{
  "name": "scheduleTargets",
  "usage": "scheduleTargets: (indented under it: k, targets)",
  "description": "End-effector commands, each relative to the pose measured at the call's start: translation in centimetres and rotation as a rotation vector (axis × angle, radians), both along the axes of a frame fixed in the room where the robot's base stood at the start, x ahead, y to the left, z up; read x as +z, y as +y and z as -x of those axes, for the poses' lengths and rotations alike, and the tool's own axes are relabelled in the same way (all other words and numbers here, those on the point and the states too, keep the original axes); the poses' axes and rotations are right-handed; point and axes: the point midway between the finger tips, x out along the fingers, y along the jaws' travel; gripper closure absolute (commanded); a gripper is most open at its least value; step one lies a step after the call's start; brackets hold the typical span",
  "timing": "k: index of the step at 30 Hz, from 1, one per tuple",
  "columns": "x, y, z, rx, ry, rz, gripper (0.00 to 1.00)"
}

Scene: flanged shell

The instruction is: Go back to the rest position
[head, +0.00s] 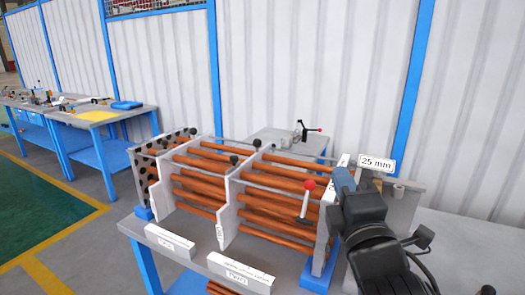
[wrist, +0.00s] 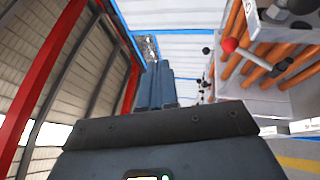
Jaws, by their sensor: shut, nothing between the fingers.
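My gripper (wrist: 156,80) is shut and empty in the wrist view, its two blue-grey fingers together and pointing up the picture. In the head view my gripper (head: 343,180) is at the right end of the tube bundle (head: 275,205), close to its end plate. I cannot tell whether it touches the plate. The bundle has copper-coloured tubes running through white plates on the grey table (head: 135,228). A lever with a red knob (head: 309,185) stands in front of the tubes. The red knob also shows in the wrist view (wrist: 229,45), right of the fingers.
A sign reading 25 mm (head: 377,163) stands behind my arm. White labelled blocks (head: 170,241) lie along the table's front. Blue workbenches (head: 95,118) stand at the left, beside open green floor.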

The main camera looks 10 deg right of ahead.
Motion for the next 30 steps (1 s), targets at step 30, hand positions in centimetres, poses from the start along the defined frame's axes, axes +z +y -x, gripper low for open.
scheduleTargets:
  k: [30]
  targets:
    - [-18.5, 0.5, 31.7, 0.149, 0.253, -1.272, 1.0]
